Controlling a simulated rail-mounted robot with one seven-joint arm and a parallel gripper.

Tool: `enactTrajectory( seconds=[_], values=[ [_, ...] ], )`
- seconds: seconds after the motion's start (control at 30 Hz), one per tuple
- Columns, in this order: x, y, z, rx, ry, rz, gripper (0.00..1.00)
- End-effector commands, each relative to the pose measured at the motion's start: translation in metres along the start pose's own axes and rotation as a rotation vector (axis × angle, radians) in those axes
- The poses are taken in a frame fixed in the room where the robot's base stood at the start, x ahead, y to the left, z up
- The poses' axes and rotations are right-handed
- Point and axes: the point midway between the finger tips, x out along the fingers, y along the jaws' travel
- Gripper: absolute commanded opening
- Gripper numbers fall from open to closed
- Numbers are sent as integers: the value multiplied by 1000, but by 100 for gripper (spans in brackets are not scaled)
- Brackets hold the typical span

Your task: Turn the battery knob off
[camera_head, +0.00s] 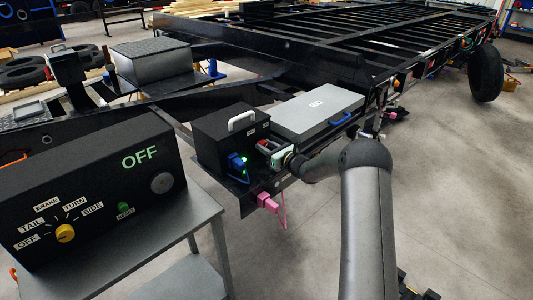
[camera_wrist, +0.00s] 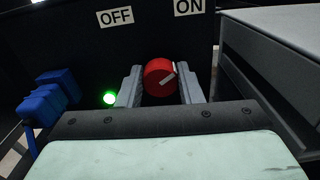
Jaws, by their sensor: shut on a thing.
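The red battery knob (camera_wrist: 157,72) is on the dark front face of a black box, below an OFF label (camera_wrist: 115,16) and an ON label (camera_wrist: 189,7). A white mark on the knob slants up to the right, towards the ON side. My gripper (camera_wrist: 160,84) is shut on the knob, with one grey finger on each side of it. A green light (camera_wrist: 109,99) is lit left of the knob. In the head view, the black battery box (camera_head: 228,134) has a white handle, and my gripper is at its front right, with the knob partly hidden.
A blue connector (camera_wrist: 48,99) sticks out left of the green light. A grey lidded box (camera_head: 317,108) stands right of the battery box. A pink connector (camera_head: 268,201) hangs below. A black control panel (camera_head: 95,195) reading OFF stands on a grey stand at left.

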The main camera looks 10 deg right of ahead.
Motion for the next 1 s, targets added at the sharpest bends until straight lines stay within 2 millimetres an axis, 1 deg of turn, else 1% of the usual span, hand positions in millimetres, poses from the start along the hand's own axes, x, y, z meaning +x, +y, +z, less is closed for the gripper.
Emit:
enactTrajectory(
  seconds=[0.03, 0.7, 1.0],
  values=[
    [0, -1, -8, -42, -2, -1, 10],
    [0, 2, -11, -672, -2, 0, 10],
    [0, 3, -9, -881, -1, 0, 10]
  ],
)
